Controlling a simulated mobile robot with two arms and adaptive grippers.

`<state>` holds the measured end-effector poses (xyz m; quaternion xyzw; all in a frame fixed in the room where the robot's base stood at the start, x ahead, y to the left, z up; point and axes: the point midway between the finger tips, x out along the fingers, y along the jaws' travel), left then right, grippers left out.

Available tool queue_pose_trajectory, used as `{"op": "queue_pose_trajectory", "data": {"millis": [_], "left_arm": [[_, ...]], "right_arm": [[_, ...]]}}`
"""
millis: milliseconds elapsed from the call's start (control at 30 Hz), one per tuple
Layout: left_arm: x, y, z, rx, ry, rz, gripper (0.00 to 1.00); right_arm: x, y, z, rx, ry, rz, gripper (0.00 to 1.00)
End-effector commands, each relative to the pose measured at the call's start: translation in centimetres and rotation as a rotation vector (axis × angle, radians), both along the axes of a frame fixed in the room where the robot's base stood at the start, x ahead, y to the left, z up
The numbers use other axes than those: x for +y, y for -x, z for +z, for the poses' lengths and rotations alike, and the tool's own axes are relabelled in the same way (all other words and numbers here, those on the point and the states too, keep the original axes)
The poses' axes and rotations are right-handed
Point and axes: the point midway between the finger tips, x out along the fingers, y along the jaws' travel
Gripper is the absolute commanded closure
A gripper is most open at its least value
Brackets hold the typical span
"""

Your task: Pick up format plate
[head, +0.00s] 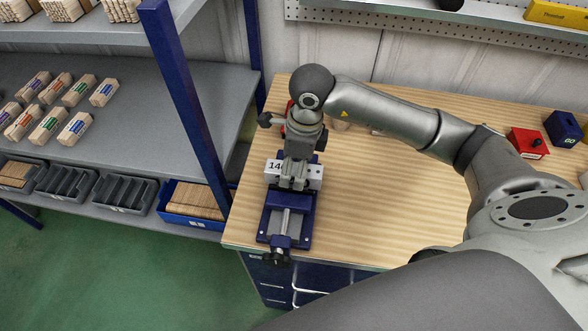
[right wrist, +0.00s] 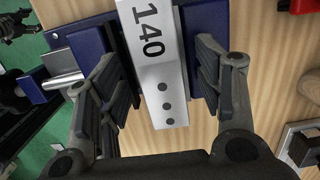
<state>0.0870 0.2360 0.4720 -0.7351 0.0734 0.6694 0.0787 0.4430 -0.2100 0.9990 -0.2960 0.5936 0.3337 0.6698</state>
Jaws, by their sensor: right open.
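The format plate (head: 273,167) is a light grey block marked 140, held in a blue vise (head: 303,222) near the left edge of the wooden table. In the right wrist view the plate (right wrist: 150,70) shows its black number and a row of dark holes. My right gripper (head: 296,176) is over the plate, pointing down. In the right wrist view its fingers (right wrist: 163,82) are open, one on each side of the plate, with gaps visible. In the head view the gripper hides the plate's middle. My left gripper is not in view.
The wooden table (head: 370,230) is clear to the right of the vise. A red block (head: 527,143) and a blue block (head: 563,128) stand at the far right. A shelf rack (head: 150,110) with wrapped stick bundles and bins stands left, its blue post (head: 185,105) near the table.

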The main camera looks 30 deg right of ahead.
Motion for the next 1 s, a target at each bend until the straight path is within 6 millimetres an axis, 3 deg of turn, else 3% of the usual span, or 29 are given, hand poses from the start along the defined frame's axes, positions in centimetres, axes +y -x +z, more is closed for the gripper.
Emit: {"op": "queue_pose_trajectory", "data": {"millis": [233, 700, 1000], "left_arm": [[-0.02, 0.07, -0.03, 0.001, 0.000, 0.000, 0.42], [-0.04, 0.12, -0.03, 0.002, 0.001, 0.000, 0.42], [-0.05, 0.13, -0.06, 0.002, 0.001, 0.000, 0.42]], "right_arm": [[0.05, -0.02, -0.17, -0.001, -0.001, 0.000, 0.42], [0.04, -0.03, -0.11, -0.001, -0.001, 0.000, 1.00], [0.06, -0.12, 0.13, -0.004, -0.002, 0.000, 1.00]]}}
